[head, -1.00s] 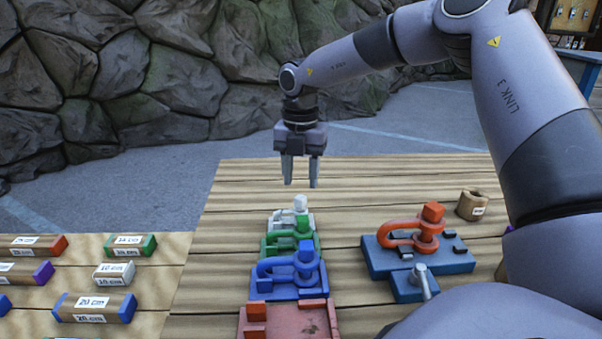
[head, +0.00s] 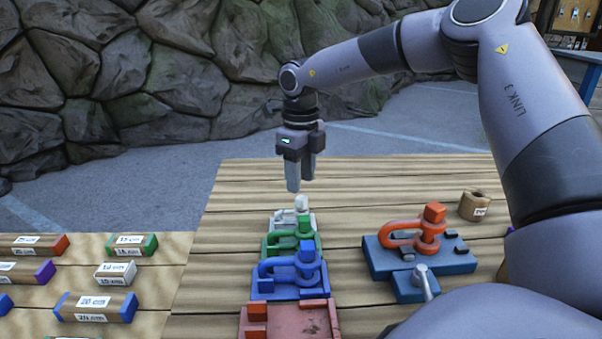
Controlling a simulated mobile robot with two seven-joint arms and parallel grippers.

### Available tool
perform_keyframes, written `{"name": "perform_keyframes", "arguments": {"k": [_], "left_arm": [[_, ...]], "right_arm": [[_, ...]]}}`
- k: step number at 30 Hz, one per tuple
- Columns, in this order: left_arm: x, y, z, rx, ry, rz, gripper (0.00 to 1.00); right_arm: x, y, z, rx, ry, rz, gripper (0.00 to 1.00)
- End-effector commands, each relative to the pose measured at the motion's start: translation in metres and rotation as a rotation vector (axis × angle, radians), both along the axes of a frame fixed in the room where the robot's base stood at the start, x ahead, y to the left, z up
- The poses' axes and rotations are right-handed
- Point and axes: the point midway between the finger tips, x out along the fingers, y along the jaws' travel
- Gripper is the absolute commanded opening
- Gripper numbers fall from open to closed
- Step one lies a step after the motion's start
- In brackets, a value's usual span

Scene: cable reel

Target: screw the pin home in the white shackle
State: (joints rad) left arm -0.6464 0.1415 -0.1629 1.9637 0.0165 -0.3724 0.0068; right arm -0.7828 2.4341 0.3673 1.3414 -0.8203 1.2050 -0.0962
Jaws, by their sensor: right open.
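The white shackle's pin head (head: 301,203) shows at the far end of a row of coloured cradles. It sits on a white cradle (head: 307,221); most of the white shackle is hidden behind the green one. My right gripper (head: 300,178) hangs pointing down just above the white pin head, apart from it. It is turned so that one finger partly covers the other, and nothing shows between the fingers. My left gripper is not in view.
A green shackle (head: 303,229), a blue shackle (head: 300,262) and an empty red cradle (head: 290,320) follow toward me. An orange shackle (head: 402,226) sits on a blue fixture (head: 452,262) at right. A tan cup (head: 473,205) stands behind it. Labelled boxes (head: 95,307) lie at left.

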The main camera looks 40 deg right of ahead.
Motion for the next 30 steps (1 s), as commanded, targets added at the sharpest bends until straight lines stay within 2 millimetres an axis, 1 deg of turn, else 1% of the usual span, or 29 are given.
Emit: {"name": "perform_keyframes", "arguments": {"k": [4, 14, 17, 30], "left_arm": [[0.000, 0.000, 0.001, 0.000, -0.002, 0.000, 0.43], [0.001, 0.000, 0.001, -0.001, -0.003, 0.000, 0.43], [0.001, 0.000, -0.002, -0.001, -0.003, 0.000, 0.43], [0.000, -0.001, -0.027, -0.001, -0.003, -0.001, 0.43]], "right_arm": [[0.000, 0.000, 0.000, 0.001, 0.001, 0.039, 0.45], [0.000, 0.000, -0.001, 0.000, 0.001, 0.040, 0.45], [0.000, 0.000, -0.005, 0.000, 0.001, 0.040, 0.45], [-0.001, 0.000, -0.031, 0.000, 0.000, 0.039, 0.45]]}}
